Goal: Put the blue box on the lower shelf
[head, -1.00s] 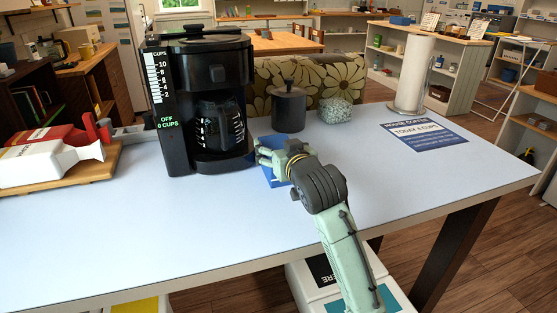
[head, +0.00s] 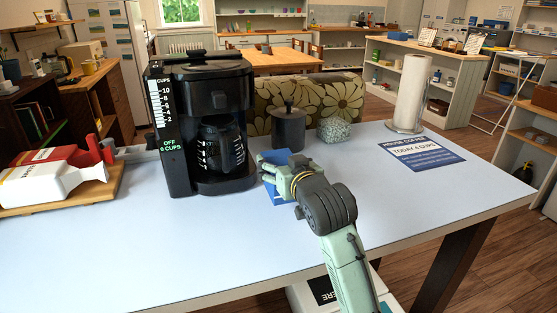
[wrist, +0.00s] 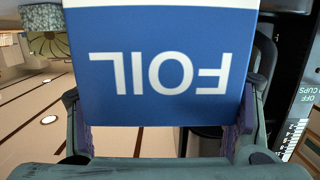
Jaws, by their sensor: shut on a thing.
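The blue box (wrist: 165,60) has a white band and the word FOIL, upside down in the wrist view. My gripper (wrist: 160,108) is shut on it, with a finger at each side. In the head view my gripper (head: 275,181) is over the table, right of the coffee maker, with the blue box (head: 273,158) partly hidden behind it. I cannot tell how far the box is above the tabletop. I cannot tell which surface is the lower shelf.
The coffee maker (head: 205,125) stands close on the left. A dark lidded canister (head: 289,131) and a speckled block (head: 334,130) stand behind my gripper. A paper towel roll (head: 411,92) and a blue sign (head: 423,153) are at the right. The table's (head: 120,245) front is clear.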

